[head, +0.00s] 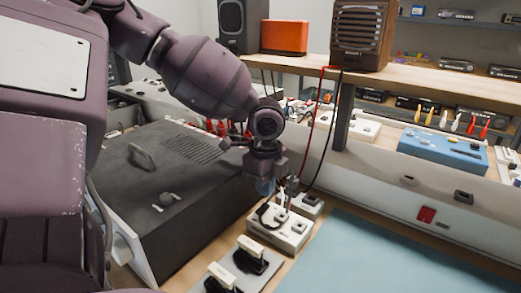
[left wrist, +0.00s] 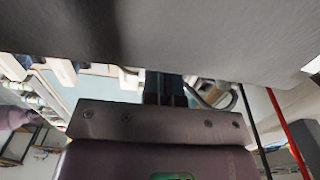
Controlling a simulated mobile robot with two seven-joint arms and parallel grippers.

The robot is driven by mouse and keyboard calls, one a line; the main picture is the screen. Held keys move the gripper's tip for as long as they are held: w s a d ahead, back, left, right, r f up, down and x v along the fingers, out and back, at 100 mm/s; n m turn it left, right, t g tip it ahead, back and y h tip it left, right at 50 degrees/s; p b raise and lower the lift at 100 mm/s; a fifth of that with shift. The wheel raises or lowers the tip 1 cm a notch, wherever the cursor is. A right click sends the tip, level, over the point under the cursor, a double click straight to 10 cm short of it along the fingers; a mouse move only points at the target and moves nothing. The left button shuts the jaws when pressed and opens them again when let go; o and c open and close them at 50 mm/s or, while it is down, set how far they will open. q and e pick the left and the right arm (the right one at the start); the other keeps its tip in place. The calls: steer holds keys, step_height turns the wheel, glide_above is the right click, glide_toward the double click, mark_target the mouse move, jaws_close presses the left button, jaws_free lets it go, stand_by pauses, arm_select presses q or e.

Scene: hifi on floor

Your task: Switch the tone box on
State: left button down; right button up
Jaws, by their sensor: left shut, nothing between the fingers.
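My left gripper (head: 289,188) is shut and empty. It points down just above a small white box (head: 291,236) with dark switches or sockets on top and a black cable looped over it. No label is readable, so I cannot tell for sure that this is the tone box, or whether it is on. Contact between fingertips and box cannot be made out. In the left wrist view the closed dark fingers (left wrist: 165,88) show at the middle, with a large grey surface (left wrist: 150,30) close above them. My right gripper is out of view.
A big dark grey case (head: 150,175) with a handle stands left of the white box. Two black switches with pale levers (head: 250,255) sit in front. Red and black cables (head: 325,135) hang behind the gripper. A blue mat (head: 390,255) lies clear at right.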

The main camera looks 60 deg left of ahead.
mark_target(265, 205)
arm_select(q)
steer(key=shift+r+p, duration=0.5)
steer(key=shift+r, duration=1.55)
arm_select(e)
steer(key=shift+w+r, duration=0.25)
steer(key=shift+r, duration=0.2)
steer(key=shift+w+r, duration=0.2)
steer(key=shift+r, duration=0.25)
